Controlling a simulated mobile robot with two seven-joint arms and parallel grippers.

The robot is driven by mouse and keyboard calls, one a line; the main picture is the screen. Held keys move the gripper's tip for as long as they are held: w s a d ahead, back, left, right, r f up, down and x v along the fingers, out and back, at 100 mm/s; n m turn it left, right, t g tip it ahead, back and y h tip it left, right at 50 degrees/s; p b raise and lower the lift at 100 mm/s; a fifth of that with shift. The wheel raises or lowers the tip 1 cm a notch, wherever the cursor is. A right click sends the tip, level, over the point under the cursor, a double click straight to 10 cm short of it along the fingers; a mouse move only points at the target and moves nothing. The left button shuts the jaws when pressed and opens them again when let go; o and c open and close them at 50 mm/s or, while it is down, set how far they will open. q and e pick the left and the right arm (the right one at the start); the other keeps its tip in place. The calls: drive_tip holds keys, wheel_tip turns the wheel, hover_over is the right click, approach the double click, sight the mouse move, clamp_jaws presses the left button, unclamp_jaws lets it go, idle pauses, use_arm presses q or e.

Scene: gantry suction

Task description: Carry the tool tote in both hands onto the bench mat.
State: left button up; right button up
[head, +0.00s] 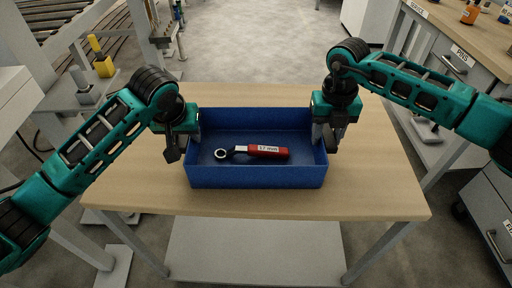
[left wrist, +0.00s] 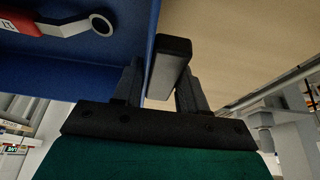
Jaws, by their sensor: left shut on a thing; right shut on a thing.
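The blue tool tote (head: 257,178) is an open box over the wooden table in the head view. A red-handled wrench (head: 262,152) lies in it, its ring end to the left. My left gripper (head: 184,145) is shut on the tote's left wall. In the left wrist view the fingers of the left gripper (left wrist: 160,85) straddle the edge of the tote (left wrist: 100,62), and the wrench (left wrist: 75,25) shows inside. My right gripper (head: 325,135) is shut on the right wall. I cannot tell whether the tote touches the table. No bench mat is recognisable.
The wooden table (head: 380,190) has free room on both sides of the tote. A counter with drawers (head: 462,50) stands at the right, with bottles on it. A roller conveyor (head: 60,40) and a yellow fixture (head: 103,66) stand at the left.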

use_arm(q)
clamp_jaws()
use_arm(e)
clamp_jaws()
use_arm(q)
drive_tip(key=shift+r, duration=0.2)
use_arm(e)
drive_tip(key=shift+r, duration=0.2)
